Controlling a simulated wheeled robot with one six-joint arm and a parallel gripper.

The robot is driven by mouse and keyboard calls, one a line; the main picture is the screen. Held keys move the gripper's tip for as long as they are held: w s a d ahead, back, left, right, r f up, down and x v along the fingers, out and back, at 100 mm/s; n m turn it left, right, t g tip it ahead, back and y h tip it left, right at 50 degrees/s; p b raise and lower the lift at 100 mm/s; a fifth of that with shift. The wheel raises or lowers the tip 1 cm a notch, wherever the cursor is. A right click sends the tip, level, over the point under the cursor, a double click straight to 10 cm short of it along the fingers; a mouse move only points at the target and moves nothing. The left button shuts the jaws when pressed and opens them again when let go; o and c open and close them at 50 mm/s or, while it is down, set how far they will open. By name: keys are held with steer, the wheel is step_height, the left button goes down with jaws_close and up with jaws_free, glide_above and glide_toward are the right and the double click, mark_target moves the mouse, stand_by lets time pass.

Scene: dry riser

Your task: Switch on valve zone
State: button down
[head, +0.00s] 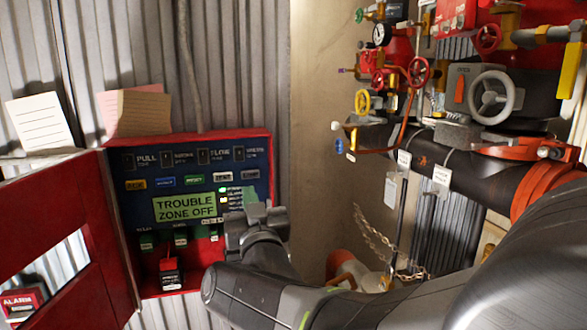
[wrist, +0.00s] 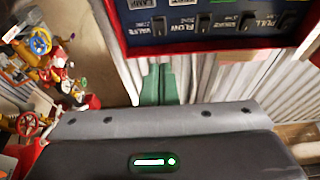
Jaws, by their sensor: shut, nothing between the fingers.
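The red alarm panel (head: 207,138) has a blue face with a top row of dark switches labelled pull, smoke, flow and valve. The valve zone switch (head: 239,154) is the rightmost of that row; it also shows at the panel's left in the wrist view (wrist: 158,25). Its position is too small to tell. The green display (head: 184,207) reads "TROUBLE ZONE OFF". My gripper (head: 262,190) is shut and empty, in front of the panel's lower right part, hiding some of it. Its green fingers (wrist: 158,85) appear apart from the valve switch in the wrist view.
The panel's red door (head: 75,225) hangs open at the left. Paper notes (head: 138,112) are above the panel. Red pipework with valves and handwheels (head: 492,97) and a dark pipe (head: 455,165) fill the right side. A chain (head: 380,240) hangs below.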

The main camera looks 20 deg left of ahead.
mark_target(239, 152)
steer(key=p+x, duration=0.4)
steer(key=x, duration=0.8)
steer(key=shift+w+a+r, duration=0.1)
steer(key=shift+w+r, duration=0.05)
steer(key=shift+w, duration=0.1)
steer(key=shift+w+a+r+p, duration=0.1)
steer(key=shift+w+a+p, duration=0.25)
steer(key=shift+w, duration=0.2)
steer(key=shift+b, duration=0.35)
